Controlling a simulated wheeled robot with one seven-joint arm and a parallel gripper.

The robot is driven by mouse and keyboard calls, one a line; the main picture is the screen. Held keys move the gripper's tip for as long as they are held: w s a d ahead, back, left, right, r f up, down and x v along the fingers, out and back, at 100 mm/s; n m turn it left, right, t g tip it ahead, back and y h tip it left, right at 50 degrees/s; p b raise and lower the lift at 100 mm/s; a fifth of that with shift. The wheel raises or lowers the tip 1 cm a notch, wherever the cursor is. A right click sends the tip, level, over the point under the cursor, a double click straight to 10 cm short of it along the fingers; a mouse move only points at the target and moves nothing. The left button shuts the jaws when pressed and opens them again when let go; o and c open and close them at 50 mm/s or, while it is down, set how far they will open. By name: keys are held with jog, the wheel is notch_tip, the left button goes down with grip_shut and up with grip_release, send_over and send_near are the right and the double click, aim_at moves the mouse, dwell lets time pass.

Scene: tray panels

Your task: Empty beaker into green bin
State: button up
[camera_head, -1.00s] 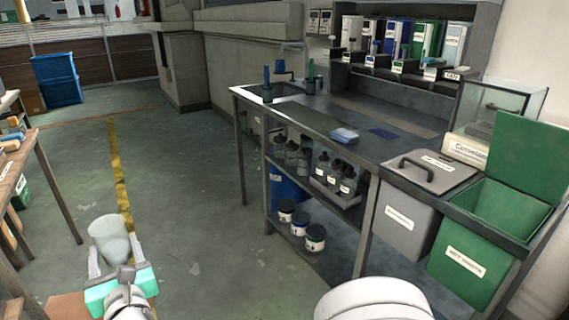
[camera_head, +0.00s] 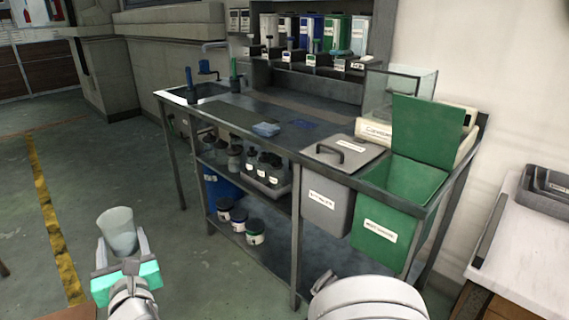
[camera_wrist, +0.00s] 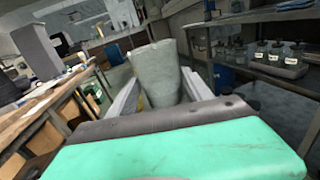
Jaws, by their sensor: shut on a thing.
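The beaker (camera_head: 118,231) is a translucent grey-white cup, upright and slightly tilted, at the lower left of the head view. My gripper (camera_head: 122,250) is shut on it and holds it above the floor. In the wrist view the beaker (camera_wrist: 161,76) stands between the two pale fingers; its contents cannot be made out. The green bin (camera_head: 392,222) hangs at the right end of the workbench, with its lid (camera_head: 428,132) raised and a white label on its front.
A grey bin (camera_head: 326,203) with a closed handled lid hangs left of the green bin. The workbench (camera_head: 250,118) has a lower shelf of bottles and jars. A glass case (camera_head: 398,92) stands behind the bins. A white counter (camera_head: 520,245) is at the far right.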

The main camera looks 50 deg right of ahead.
jog(key=w+d+r+m+g+h+p, duration=0.2)
jog(key=d+r+m+h+p, duration=0.15)
jog(key=d, duration=0.45)
jog(key=w+d+r+m+g+h+p, duration=0.25)
jog(key=d+r+p, duration=0.2)
jog(key=d, duration=0.35)
jog(key=s+d+r+m+g+h+p, duration=0.1)
jog(key=d+r+m+g+h+p, duration=0.15)
jog(key=d, duration=0.65)
jog(key=s+d+r+m+g+h+p, duration=0.15)
jog(key=d+g+p, duration=0.25)
jog(key=d, duration=0.5)
jog(key=s+d+m+g+p, duration=0.2)
jog(key=s+d+g+p, duration=0.1)
jog(key=s+d, duration=0.5)
jog(key=s+d+f+m+g+p, duration=0.1)
jog(key=s+d+m+g+p, duration=0.2)
jog(key=s+d, duration=0.4)
jog(key=s+d+f+m+g+h+p, duration=0.1)
jog(key=s+d+m+g+p, duration=0.2)
jog(key=d, duration=0.9)
jog(key=shift+s+f+g+p, duration=0.1)
jog(key=shift+s+g+p, duration=0.3)
jog(key=shift+s+g, duration=0.7)
jog(key=shift+s+g+p, duration=0.4)
jog(key=shift+s+g, duration=0.1)
jog(key=shift+s, duration=1.3)
jog(key=shift+f, duration=0.1)
